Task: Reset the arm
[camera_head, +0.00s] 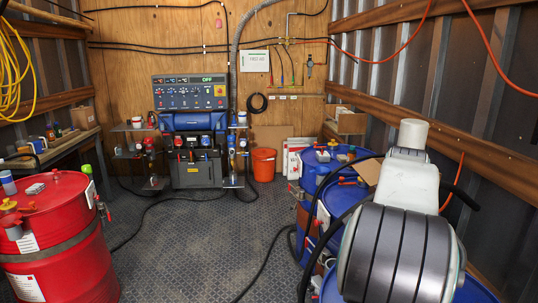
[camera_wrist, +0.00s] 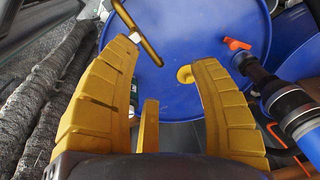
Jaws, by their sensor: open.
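Beyond the fingers is the top of a blue drum (camera_wrist: 215,28). A brass-coloured bent handle (camera_wrist: 137,33) shows by the left fingertip, and a yellow cap (camera_wrist: 184,74) by the right finger. I cannot tell whether either is touched. In the head view my white and grey arm fills the lower right, over the blue drums; the gripper's fingers do not show there.
A black hose fitting (camera_wrist: 290,105) and an orange lever (camera_wrist: 237,44) lie right of the fingers. Hoses cross the mostly clear metal floor (camera_head: 205,250).

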